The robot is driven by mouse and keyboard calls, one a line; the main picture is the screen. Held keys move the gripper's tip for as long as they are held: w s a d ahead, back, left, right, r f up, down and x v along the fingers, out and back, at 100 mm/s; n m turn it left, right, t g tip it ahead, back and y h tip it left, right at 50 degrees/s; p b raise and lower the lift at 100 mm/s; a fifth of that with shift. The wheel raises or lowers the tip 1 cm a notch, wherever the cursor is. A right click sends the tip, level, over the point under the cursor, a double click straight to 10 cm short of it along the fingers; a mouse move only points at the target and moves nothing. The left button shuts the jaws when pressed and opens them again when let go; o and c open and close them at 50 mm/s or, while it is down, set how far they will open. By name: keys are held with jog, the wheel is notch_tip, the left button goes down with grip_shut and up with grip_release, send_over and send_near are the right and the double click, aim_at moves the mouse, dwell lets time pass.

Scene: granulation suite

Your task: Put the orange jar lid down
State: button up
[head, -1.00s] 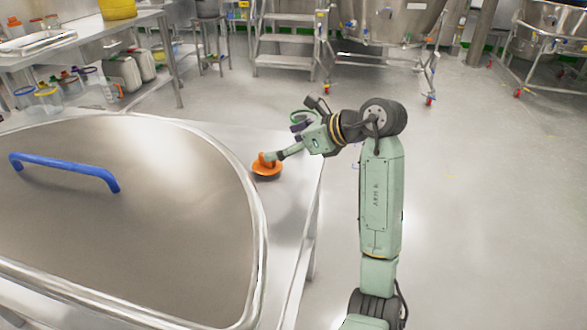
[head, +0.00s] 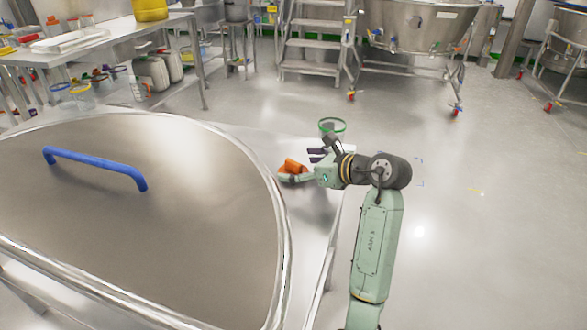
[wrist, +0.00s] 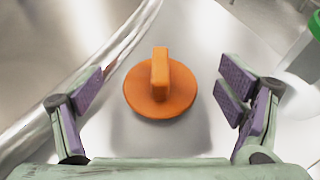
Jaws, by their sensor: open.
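The orange jar lid (wrist: 172,98) is a round disc with an upright bar handle. In the wrist view it rests flat on the steel table top, between and a little ahead of my open fingers, touching neither. My gripper (wrist: 163,92) is open, with purple pads standing well apart on both sides of the lid. In the head view the orange jar lid (head: 293,167) is on the narrow strip of table right of the big steel cover, partly hidden by my gripper (head: 303,166).
A large steel cover (head: 190,230) with a blue handle (head: 95,165) fills the left. A clear jar with a green rim (head: 332,126) stands at the table's right edge, behind my gripper. Open floor lies to the right. Steps and wheeled vessels stand at the back.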

jog(key=shift+x, duration=1.15)
jog(key=c, duration=1.8)
